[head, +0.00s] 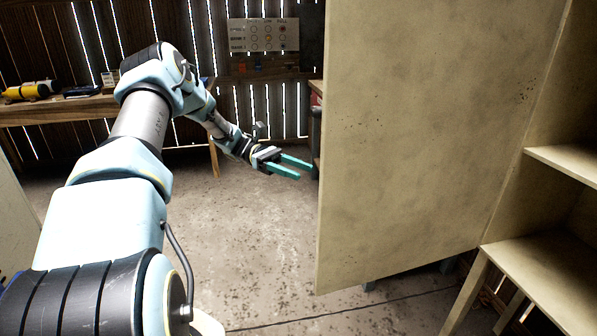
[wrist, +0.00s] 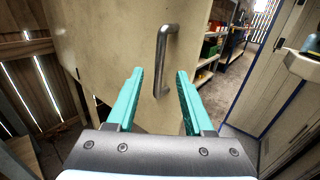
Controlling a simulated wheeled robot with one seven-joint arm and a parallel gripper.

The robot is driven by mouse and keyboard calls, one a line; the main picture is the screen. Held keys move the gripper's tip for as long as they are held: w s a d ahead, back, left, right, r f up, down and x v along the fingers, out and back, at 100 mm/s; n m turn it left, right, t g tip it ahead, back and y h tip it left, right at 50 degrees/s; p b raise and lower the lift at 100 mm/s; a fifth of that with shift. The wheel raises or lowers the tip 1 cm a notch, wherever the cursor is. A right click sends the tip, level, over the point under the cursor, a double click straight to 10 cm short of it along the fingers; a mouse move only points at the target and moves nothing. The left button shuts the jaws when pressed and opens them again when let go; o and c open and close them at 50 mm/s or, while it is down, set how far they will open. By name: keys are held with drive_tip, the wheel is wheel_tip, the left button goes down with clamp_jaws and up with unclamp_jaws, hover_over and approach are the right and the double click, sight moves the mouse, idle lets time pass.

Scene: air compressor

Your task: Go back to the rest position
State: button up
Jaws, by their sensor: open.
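My gripper (head: 297,167) is open and empty in the head view, held out in front of the left edge of a beige cabinet door (head: 415,140). In the wrist view my gripper (wrist: 160,75) shows two teal fingers spread apart. A grey metal door handle (wrist: 162,60) on the beige door lies beyond and between the fingertips in that picture. I see no contact between fingers and handle, though the exact gap cannot be told. The door stands open.
Cabinet shelves (head: 560,262) are at the right. A wooden workbench (head: 60,110) with a yellow item (head: 30,90) stands at the back left. A board (head: 262,35) hangs on the slatted wall. Concrete floor (head: 245,235) lies clear between my arm and the door.

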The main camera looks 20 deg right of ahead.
drive_tip(key=s+a+m+t+y, duration=0.4)
drive_tip(key=a+t, duration=0.4)
drive_tip(key=a, duration=0.3)
drive_tip(key=s+a+r+m+t+y, duration=0.1)
drive_tip(key=s+a+m+t+y, duration=0.3)
drive_tip(key=a, duration=0.8)
drive_tip(key=s+t+y, duration=0.2)
drive_tip(key=s+t, duration=0.2)
drive_tip(key=s, duration=0.1)
drive_tip(key=shift+a+r+m+y, duration=0.2)
drive_tip(key=shift+a+m+y, duration=0.1)
drive_tip(key=shift+d, duration=0.1)
